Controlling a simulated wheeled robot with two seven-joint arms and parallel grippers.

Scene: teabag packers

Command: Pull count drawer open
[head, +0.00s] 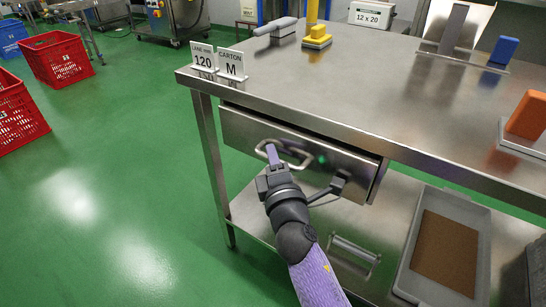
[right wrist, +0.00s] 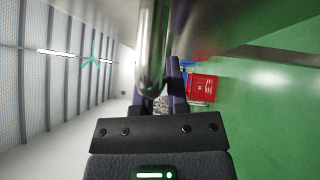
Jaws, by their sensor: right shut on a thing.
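The count drawer (head: 325,158) is a steel drawer under the near edge of the steel table. Its front stands slightly out from the frame at the right end, where a dark gap shows. A curved bar handle (head: 296,161) is fixed to its front. My right gripper (head: 271,154) is shut on the left part of this handle. In the right wrist view the handle bar (right wrist: 151,75) passes between the two purple fingers (right wrist: 167,90). How deep the drawer is open cannot be told exactly. My left gripper is in neither view.
The steel tabletop (head: 330,95) overhangs the drawer and carries two signs (head: 217,62), blue and orange blocks and a grey tool. A grey tray (head: 483,230) sits on the lower shelf. Red crates (head: 57,58) stand on the green floor at left.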

